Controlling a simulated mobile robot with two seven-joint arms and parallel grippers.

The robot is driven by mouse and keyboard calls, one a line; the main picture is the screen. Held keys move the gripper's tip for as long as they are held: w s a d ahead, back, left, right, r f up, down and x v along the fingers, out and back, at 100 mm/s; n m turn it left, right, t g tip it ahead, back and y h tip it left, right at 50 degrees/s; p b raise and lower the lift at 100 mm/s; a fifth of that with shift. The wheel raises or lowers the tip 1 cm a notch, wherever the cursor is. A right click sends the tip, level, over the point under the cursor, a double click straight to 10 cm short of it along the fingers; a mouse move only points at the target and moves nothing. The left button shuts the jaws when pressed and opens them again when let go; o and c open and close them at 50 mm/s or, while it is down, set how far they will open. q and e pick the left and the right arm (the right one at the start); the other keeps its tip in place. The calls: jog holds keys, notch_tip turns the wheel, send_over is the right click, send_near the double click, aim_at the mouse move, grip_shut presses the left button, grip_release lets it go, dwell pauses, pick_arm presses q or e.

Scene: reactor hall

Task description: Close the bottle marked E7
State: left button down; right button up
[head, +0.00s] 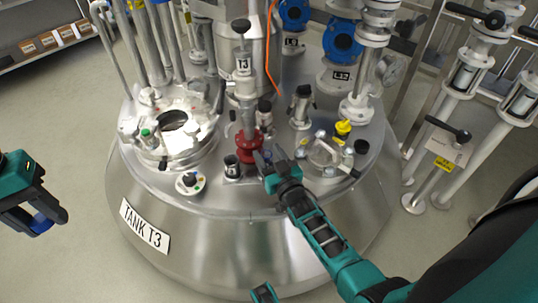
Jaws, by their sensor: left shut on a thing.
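My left gripper (50,218) is at the far left of the head view, out over the floor and clear of the tank. It is shut on a small blue object (41,222), mostly hidden by the fingers; I cannot tell exactly what it is. My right gripper (265,160) is over the tank top, close beside a red flanged fitting (249,146). Its fingertips are too small and dark to tell open from shut, or whether they touch anything. I cannot make out any E7 marking, so I cannot tell which vessel is the bottle.
The steel tank (220,235) labelled TANK T3 fills the middle. Its top holds an open round port (173,121), a dark-topped container (232,166), a yellow-capped fitting (343,128) and a central T3 column (243,65). Pipes with valves (461,135) stand at right. Floor at left is clear.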

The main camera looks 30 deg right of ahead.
jog(key=shift+r, duration=0.1)
pick_arm(q)
notch_tip(320, 180, up, 4)
jog(key=p, duration=0.3)
jog(key=shift+f+p, duration=0.1)
jog(key=shift+p, duration=0.3)
pick_arm(e)
jog(key=s, duration=1.2)
jog(key=shift+a, duration=0.35)
jog(key=s+a+r+n+g+y, duration=0.1)
jog(key=s+a+r+g, duration=0.1)
jog(key=a, duration=0.1)
jog(key=s+a+r+n+g+y, duration=0.1)
jog(key=s+a+r+g, duration=0.1)
jog(key=s+a+r, duration=0.1)
jog(key=s+a+r+n+g+y, duration=0.1)
jog(key=s+a+r+g+y, duration=0.1)
jog(key=a, duration=0.3)
jog(key=shift+s+r+n+g, duration=0.2)
jog(key=shift+r+n+g, duration=0.1)
jog(key=shift+g, duration=0.3)
